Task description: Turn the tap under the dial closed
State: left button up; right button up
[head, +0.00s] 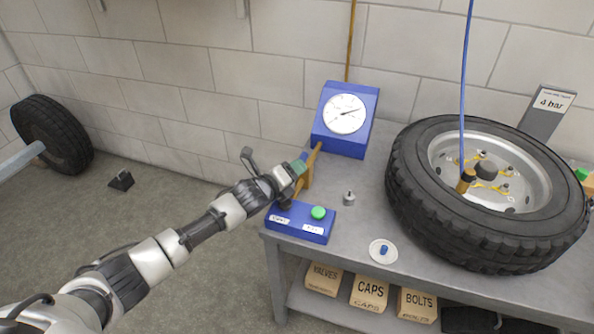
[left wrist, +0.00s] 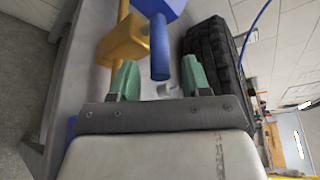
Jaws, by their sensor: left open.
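The dial (head: 344,114) has a white face on a blue box (head: 340,147) at the back of the bench. A brass tap (head: 309,172) stands below and left of it. In the left wrist view the brass tap body (left wrist: 122,42) shows with its blue handle (left wrist: 160,48), a round bar. My left gripper (head: 297,168) is at the tap, with green fingertips. In the left wrist view my left gripper (left wrist: 158,80) is open, and the handle's end lies between the fingertips in the picture, with gaps on both sides. I cannot tell how deep it sits. My right gripper is not in view.
A blue button box (head: 300,223) with a green button stands in front of the tap. A small metal piece (head: 349,198) and a white dish (head: 383,252) are nearby. A large tyre (head: 420,220) fills the bench's right side. Labelled boxes (head: 369,292) sit on the shelf below.

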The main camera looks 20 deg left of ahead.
pick_arm(q)
jog(key=shift+x, duration=0.9)
grip_shut()
